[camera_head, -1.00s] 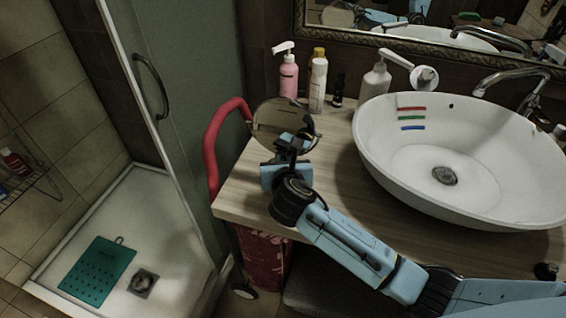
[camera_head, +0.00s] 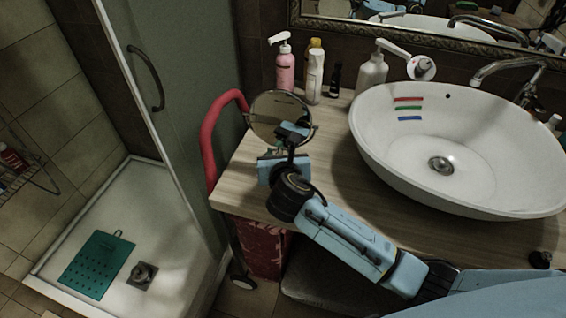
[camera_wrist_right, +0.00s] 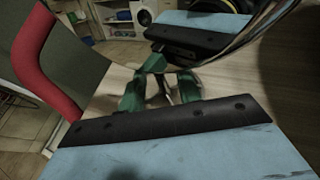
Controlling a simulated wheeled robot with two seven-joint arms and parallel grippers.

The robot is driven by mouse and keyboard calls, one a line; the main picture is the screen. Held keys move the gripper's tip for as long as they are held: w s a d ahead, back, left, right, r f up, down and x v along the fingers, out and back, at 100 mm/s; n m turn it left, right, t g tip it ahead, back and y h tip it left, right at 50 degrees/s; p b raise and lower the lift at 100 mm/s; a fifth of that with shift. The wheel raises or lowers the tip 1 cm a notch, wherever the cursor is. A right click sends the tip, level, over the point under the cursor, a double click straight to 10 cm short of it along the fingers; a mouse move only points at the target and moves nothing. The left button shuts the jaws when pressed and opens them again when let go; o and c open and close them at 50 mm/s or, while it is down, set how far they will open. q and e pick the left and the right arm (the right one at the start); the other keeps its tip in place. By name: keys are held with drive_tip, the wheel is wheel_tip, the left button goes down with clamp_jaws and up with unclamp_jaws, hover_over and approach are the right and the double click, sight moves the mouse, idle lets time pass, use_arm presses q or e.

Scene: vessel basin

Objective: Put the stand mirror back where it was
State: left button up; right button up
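The stand mirror (camera_head: 268,107) has a round face in a thin frame. It is above the left end of the wooden counter in the head view. In the right wrist view its face (camera_wrist_right: 232,45) fills the top right and reflects my gripper. My right gripper (camera_head: 289,152) is just below the mirror's face. In the wrist view its green fingers (camera_wrist_right: 162,88) are closed around the mirror's thin stem. The mirror's base is hidden, and I cannot tell whether it touches the counter. My left gripper is not in view.
A white basin (camera_head: 385,172) fills the counter's right part. A pink pump bottle (camera_head: 285,70), a white bottle (camera_head: 315,75), a dark small bottle (camera_head: 335,80) and a pump dispenser (camera_head: 371,75) stand along the back. A red curved handle (camera_head: 208,140) rises beside the counter's left edge.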

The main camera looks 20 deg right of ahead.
drive_tip(key=p+v, duration=0.2)
drive_tip(key=v, duration=0.8)
drive_tip(key=shift+s+a+r, duration=0.1)
drive_tip(key=shift+s+r, duration=0.05)
drive_tip(key=shift+s, duration=0.2)
